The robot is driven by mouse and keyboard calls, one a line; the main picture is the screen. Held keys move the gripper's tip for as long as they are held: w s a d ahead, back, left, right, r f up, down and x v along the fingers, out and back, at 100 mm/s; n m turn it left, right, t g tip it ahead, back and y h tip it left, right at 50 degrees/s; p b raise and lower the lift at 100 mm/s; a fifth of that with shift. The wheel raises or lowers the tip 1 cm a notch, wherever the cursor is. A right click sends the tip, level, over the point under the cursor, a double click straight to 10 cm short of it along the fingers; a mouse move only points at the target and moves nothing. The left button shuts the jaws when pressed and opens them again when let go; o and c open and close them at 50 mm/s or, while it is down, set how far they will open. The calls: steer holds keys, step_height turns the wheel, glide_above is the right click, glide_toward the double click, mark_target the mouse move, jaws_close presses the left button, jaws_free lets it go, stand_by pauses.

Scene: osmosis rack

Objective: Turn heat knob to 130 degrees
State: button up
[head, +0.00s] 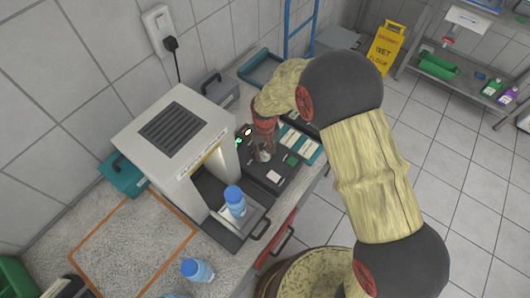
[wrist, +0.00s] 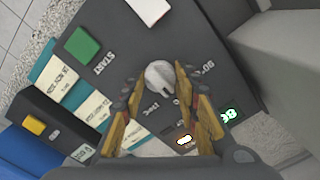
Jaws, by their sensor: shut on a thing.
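The heat knob (wrist: 160,75) is a small round light-grey knob on the dark control panel (wrist: 125,55), with printed dial marks around it. In the wrist view my gripper (wrist: 161,84) has a finger on each side of the knob and is shut on it. A pointer notch shows on the knob's lower side in that view. A small green-lit display (wrist: 229,114) is beside it; its digits are too small and turned to read surely. In the head view my gripper (head: 264,147) reaches down onto the panel, over the knob (head: 263,156).
A green START button (wrist: 82,44) and a white button (wrist: 148,10) are on the panel. The grey press machine (head: 172,130) stands left of my gripper, with a blue-capped bottle (head: 235,203) in its opening.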

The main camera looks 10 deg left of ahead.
mark_target(265, 153)
steer(key=o, duration=1.2)
steer(key=shift+c, duration=0.2)
step_height(265, 153, up, 12)
